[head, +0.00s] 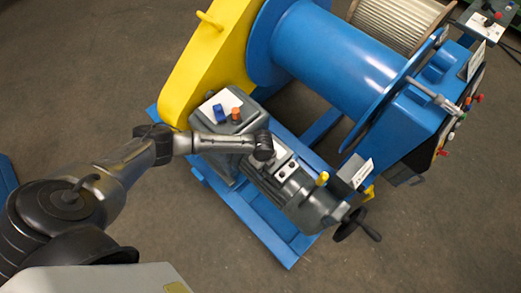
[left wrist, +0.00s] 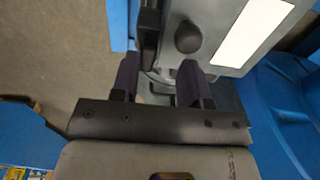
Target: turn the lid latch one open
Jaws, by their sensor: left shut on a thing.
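The grey housing (head: 236,122) with a white label stands on the blue frame in the head view. Its grey top, with a white plate (left wrist: 253,30) and a dark round knob (left wrist: 188,37), fills the upper right of the left wrist view. My left gripper (left wrist: 158,80) is at the edge of this grey part, its two dark fingers on either side of a small part taken to be lid latch one. The fingers hide most of the latch, so its angle cannot be told. In the head view my left wrist covers the fingertips. My right gripper is not in view.
A yellow guard (head: 212,55) and a large blue drum (head: 320,55) rise close behind the housing. A grey unit with a black handwheel (head: 357,224) lies to the right on the blue base frame (head: 262,228). The floor in front is clear.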

